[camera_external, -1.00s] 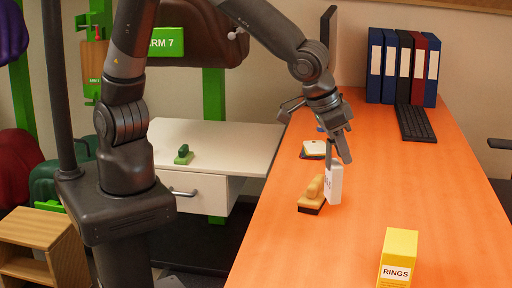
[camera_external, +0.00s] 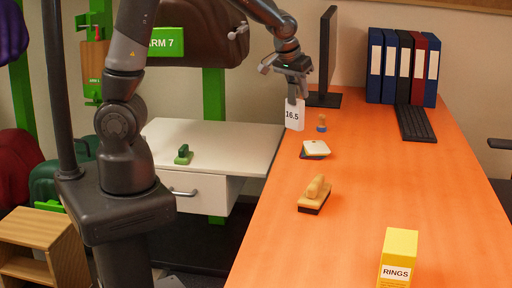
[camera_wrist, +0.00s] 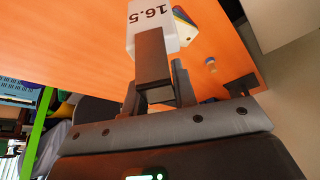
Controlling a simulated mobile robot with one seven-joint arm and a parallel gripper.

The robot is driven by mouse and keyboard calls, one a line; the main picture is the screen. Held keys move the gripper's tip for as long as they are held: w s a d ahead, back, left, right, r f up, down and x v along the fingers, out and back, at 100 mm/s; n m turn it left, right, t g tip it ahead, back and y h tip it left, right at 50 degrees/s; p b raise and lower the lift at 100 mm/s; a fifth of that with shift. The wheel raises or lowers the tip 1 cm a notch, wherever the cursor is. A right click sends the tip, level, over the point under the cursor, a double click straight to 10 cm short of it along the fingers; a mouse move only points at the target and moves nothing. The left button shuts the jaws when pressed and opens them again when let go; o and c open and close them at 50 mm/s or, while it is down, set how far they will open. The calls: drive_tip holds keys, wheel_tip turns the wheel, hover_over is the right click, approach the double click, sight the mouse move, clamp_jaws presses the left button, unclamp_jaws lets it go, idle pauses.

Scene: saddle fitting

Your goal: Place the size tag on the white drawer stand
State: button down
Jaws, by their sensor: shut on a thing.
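The size tag (camera_external: 294,115) is a white card printed "16.5". My gripper (camera_external: 297,98) is shut on its upper end and holds it upright in the air, near the left edge of the orange desk. In the wrist view the size tag (camera_wrist: 150,20) shows its number upside down beyond the fingers of my gripper (camera_wrist: 160,75). The white drawer stand (camera_external: 215,140) is to the left of the tag, with a drawer and a grey handle at its front. A green stamp-like object (camera_external: 184,155) stands on its top; the rest of the top is bare.
On the orange desk (camera_external: 390,185) are a wood-handled brush (camera_external: 315,194), a stack of pads (camera_external: 315,149), a small stamp (camera_external: 321,124), a yellow RINGS box (camera_external: 398,258), a monitor (camera_external: 329,60), a keyboard (camera_external: 416,123) and several binders (camera_external: 402,68).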

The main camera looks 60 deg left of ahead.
drive_tip(key=s+a+r+n+g+y, duration=0.1)
drive_tip(key=s+a+n, duration=0.25)
drive_tip(key=a, duration=1.05)
drive_tip(key=s+a+r+n+y, duration=0.1)
drive_tip(key=s+a+n, duration=0.25)
drive_tip(key=a, duration=1.15)
drive_tip(key=s+a+r+n+g+y, duration=0.1)
drive_tip(key=s+a+n, duration=0.2)
drive_tip(key=s+a, duration=1.1)
drive_tip(key=s+a+r+n+g, duration=0.1)
drive_tip(key=s+a+r+n, duration=0.1)
drive_tip(key=s+a, duration=1.2)
drive_tip(key=w+a+f+m+t, duration=0.1)
drive_tip(key=w+a+f+m, duration=0.25)
drive_tip(key=f, duration=0.25)
drive_tip(key=w+a+f+m+t, duration=0.1)
drive_tip(key=w+a+f+m, duration=0.1)
drive_tip(key=w+a+f, duration=0.3)
drive_tip(key=w+f+m+h, duration=0.2)
drive_tip(key=w+f+m, duration=0.2)
drive_tip(key=f, duration=0.7)
drive_tip(key=w+f+m+t+h, duration=0.1)
drive_tip(key=w+f+m, duration=0.4)
drive_tip(key=f, duration=0.6)
drive_tip(key=shift+w+d+f+h, duration=0.3)
drive_tip(key=shift+w+d+h, duration=0.15)
drive_tip(key=shift+w, duration=0.2)
drive_tip(key=shift+f, duration=0.1)
